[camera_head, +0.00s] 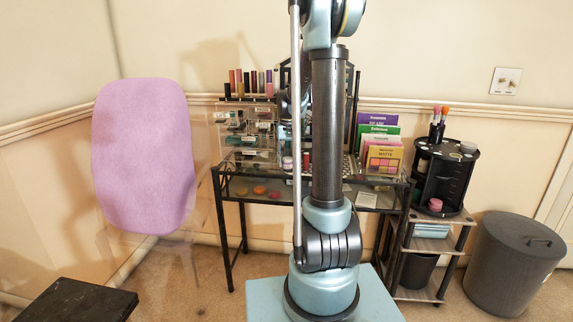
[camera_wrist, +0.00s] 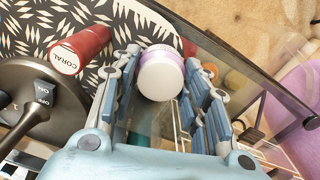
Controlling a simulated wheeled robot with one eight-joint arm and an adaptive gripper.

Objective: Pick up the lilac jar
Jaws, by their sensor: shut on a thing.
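The lilac jar (camera_wrist: 161,74), with a white round end and a lilac band, sits between the fingers of my gripper (camera_wrist: 160,70) in the wrist view. My gripper is shut on it, with a finger on each side. The jar is over the edge of the patterned black-and-white mat and the glass desk top; I cannot tell if it still touches them. In the head view a small pale pink and white shape (camera_head: 288,163), seemingly the jar, shows left of my arm. My gripper is hidden there behind my arm.
A dark round object (camera_wrist: 40,105) is close at the left. The glass desk (camera_head: 235,188) has crowded organizers behind. A lilac chair (camera_head: 145,155) stands left, a grey bin (camera_head: 512,265) right.

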